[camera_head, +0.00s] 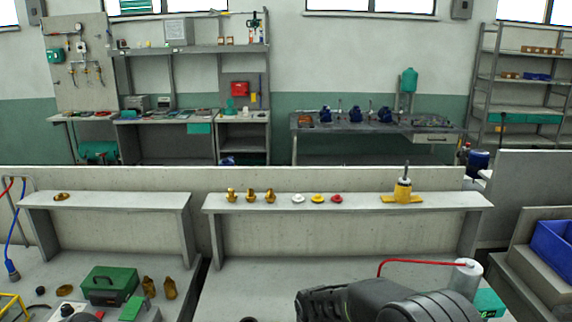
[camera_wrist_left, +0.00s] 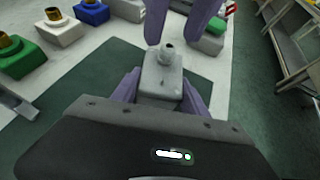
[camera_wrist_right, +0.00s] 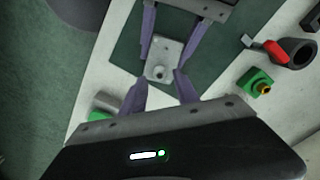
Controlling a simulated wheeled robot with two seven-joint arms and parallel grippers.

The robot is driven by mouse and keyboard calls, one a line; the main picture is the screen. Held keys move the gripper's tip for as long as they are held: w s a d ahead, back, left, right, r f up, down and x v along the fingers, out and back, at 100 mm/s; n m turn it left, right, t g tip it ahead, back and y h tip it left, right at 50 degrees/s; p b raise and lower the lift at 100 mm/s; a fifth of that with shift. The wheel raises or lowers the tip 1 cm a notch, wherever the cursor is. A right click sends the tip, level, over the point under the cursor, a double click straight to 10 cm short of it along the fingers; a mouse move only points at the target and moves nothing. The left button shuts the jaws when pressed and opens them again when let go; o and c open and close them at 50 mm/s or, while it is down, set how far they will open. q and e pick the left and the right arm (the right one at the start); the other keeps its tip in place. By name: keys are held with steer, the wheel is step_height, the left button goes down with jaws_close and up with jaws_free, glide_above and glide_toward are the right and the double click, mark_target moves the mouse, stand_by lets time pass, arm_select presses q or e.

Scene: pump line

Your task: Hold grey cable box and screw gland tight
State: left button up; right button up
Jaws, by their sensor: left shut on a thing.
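The grey cable box (camera_wrist_left: 161,77) sits over a dark green mat between the fingers of my left gripper (camera_wrist_left: 160,98), which is shut on it. A grey gland (camera_wrist_left: 167,48) stands on top of the box. In the right wrist view the box (camera_wrist_right: 163,49) shows from above, with the gland (camera_wrist_right: 159,72) near its lower edge. My right gripper (camera_wrist_right: 160,77) is open, with one finger on each side of the gland and visible gaps between. Its fingertips also show above the gland in the left wrist view. The head view shows neither gripper nor the box.
Green (camera_wrist_left: 22,59), white (camera_wrist_left: 60,28) and blue (camera_wrist_left: 92,12) boxes with brass glands stand left in the left wrist view. A green box (camera_wrist_right: 255,82) and a dark cylinder with a red part (camera_wrist_right: 298,53) lie right in the right wrist view.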

steer(key=shift+f, duration=1.35)
jaws_close()
